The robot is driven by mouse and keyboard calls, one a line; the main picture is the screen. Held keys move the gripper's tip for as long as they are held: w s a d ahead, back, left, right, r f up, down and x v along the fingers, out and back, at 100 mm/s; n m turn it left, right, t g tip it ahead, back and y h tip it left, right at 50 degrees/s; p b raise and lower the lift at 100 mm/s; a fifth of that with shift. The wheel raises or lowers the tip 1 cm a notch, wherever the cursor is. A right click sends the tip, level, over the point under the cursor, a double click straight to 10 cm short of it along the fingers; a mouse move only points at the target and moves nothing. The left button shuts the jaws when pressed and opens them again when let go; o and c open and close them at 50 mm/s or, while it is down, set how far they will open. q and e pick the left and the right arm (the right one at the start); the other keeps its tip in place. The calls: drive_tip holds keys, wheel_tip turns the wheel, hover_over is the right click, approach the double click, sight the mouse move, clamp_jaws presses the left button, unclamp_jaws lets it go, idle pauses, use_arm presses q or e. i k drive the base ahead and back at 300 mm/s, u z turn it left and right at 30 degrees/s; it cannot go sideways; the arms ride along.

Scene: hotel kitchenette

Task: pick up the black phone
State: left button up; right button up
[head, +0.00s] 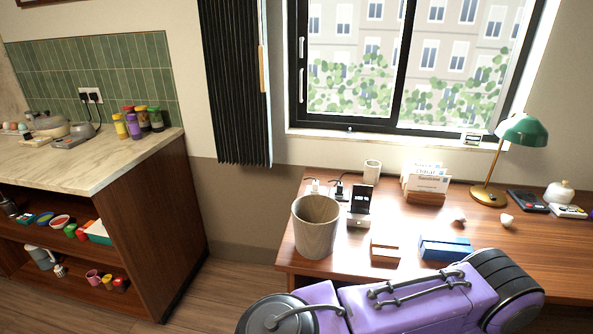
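The black phone (360,199) stands upright on a small pale dock (357,221) on the wooden desk, just right of a round wooden bin-like cup (316,228). Its dark face points toward me, with small light marks on it. Neither of my grippers shows in the head view. A purple arm part of mine crosses the bottom right and hides part of the desk's front.
A counter (90,160) stands left.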

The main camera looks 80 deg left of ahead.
sight(361, 200)
drive_tip(key=u, duration=2.55)
